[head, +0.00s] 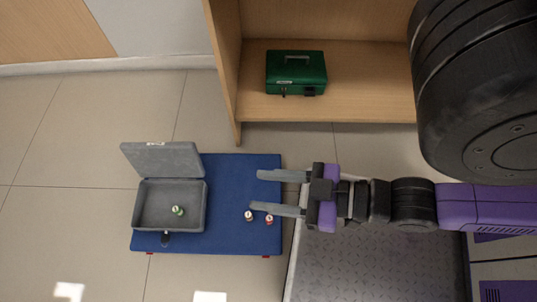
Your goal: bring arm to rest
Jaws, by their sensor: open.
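My gripper (262,192) is open and empty, its two grey fingers pointing left over the right part of a blue mat (230,175). My arm reaches in from the right edge. Below the lower finger lie two small round items, one pale and brown (249,216) and one red and white (269,220). A grey box (140,207) with its lid (165,158) raised stands on the left of the mat. A small green and white item (178,210) lies inside it.
A green cash box (297,70) with a handle, lid shut, sits on a wooden shelf (370,85) at the top. A dark padlock-like piece (166,238) is at the grey box's front. The tiled floor (60,180) at left is clear.

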